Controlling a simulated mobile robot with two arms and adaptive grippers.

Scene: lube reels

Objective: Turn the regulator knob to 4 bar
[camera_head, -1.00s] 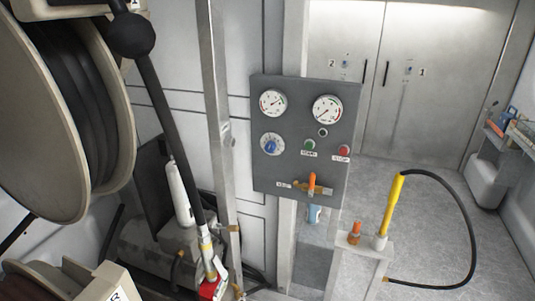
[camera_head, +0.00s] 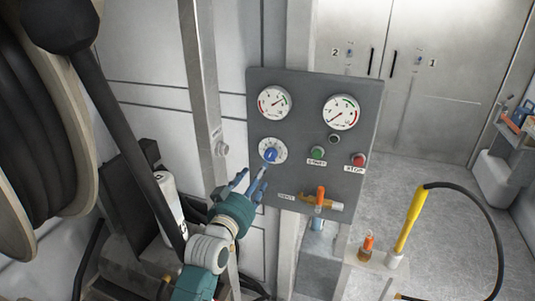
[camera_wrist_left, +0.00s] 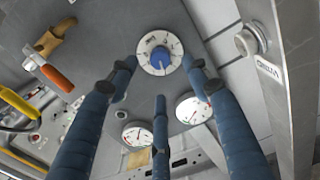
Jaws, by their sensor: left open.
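The regulator knob (camera_head: 270,155) is blue with a round white scale plate, on the left of the grey control panel (camera_head: 300,215). In the left wrist view the knob (camera_wrist_left: 160,138) sits ahead, between the fingers. My left gripper (camera_head: 256,182) is open, with its blue fingers just below and left of the knob. In the wrist view its three fingers (camera_wrist_left: 158,85) spread around the knob's outline; I cannot tell whether any touches it. The upper left gauge (camera_head: 275,102) and upper right gauge (camera_head: 341,112) have white faces. The scale figures are too small to read. My right gripper is out of view.
A green start button (camera_head: 317,153), a red stop button (camera_head: 358,159) and an orange valve handle (camera_head: 320,195) are on the panel. A metal post (camera_head: 205,100) stands left of it. A hose reel (camera_head: 75,150) is at far left. A yellow nozzle (camera_head: 412,220) stands at right.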

